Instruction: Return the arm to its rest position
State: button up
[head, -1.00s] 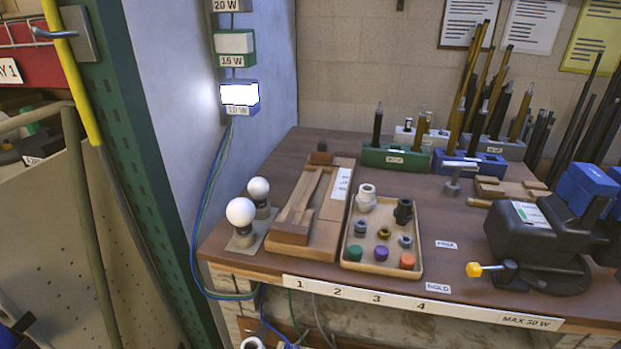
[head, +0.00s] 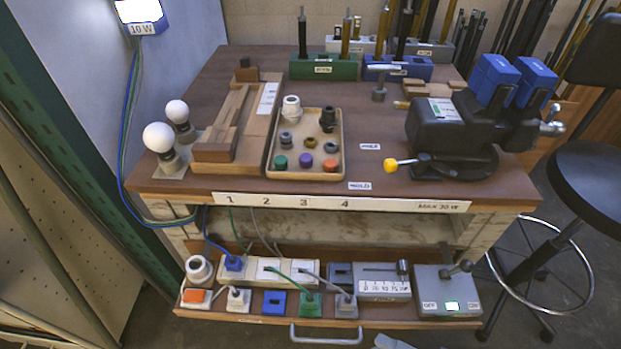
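My gripper is not in view; a small pale grey piece at the bottom edge of the head view is too cut off to identify. Two white globe bulbs, the front one (head: 159,137) and the rear one (head: 177,111), stand upright in holders at the left of the bench (head: 225,75). A shallow tray (head: 340,165) holds a white socket (head: 292,107), a black fitting (head: 328,118), several rings and coloured caps. A wooden jig (head: 214,150) lies left of the tray.
A dark vise (head: 450,135) stands at the bench's right. Below the bench, a pulled-out drawer (head: 255,318) holds plugs, a socket and a switch box (head: 445,292) with a green light. A stool (head: 590,185) stands at the right. A lit 10 W box (head: 139,14) hangs upper left.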

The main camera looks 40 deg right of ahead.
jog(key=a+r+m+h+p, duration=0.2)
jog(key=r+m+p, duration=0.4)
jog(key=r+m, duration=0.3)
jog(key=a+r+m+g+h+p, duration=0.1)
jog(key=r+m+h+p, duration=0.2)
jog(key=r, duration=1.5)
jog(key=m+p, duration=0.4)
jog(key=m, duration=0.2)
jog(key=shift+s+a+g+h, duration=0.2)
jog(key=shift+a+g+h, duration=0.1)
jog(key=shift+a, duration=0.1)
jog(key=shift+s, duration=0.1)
